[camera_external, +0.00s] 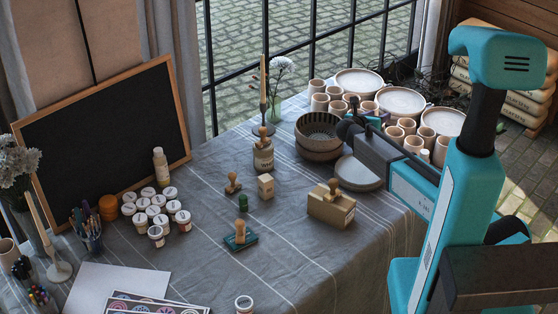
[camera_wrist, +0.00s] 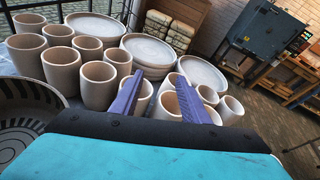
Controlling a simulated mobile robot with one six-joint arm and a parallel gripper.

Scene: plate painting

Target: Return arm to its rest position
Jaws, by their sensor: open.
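My gripper (camera_wrist: 160,77) shows two purple fingers set apart in the wrist view, open with nothing held between them. In the outside view my gripper (camera_external: 374,116) is small and partly hidden by my dark wrist. It is over the back right of the table, close to the beige cups (camera_external: 408,126) and right of the stacked bowls (camera_external: 319,133). In the wrist view the fingers overlap several cups (camera_wrist: 98,85) behind them; I cannot tell whether they touch.
Stacked plates (camera_wrist: 149,50) stand behind the cups. A wooden box (camera_external: 331,208) with a stamp, paint jars (camera_external: 157,236) and a blackboard (camera_external: 100,130) occupy the table (camera_external: 290,265). A candle (camera_external: 263,80) stands upright near the window. The table's front right is clear.

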